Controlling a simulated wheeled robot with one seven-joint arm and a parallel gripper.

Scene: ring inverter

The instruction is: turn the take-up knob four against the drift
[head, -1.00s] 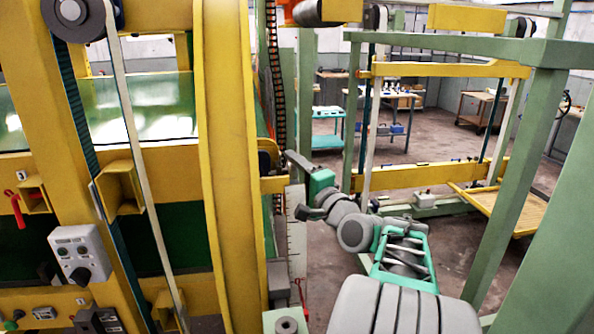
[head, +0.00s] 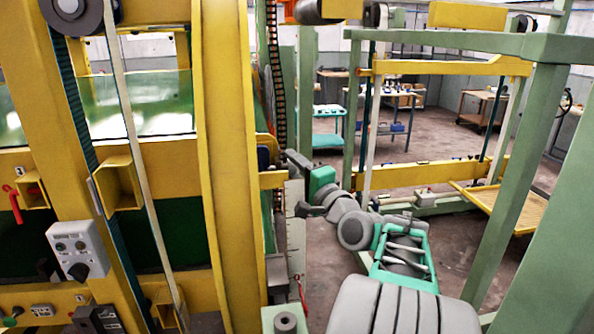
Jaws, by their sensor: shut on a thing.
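My gripper (head: 294,184), grey with a green body, is at the end of my arm in the middle of the head view. It points left at the edge of the yellow and green machine, beside the tall yellow post (head: 229,200). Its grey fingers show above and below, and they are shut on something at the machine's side. That is where the take-up knob appears to be, but the knob is too small and hidden to make out. A pale plate with scale marks (head: 297,240) hangs just below the gripper.
A grey control box (head: 77,250) with a black knob is on the machine at left. A yellow bracket (head: 120,185) and a pale strap (head: 135,140) are near it. Green frame posts (head: 518,180) stand at right. Open floor (head: 440,180) shows beyond.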

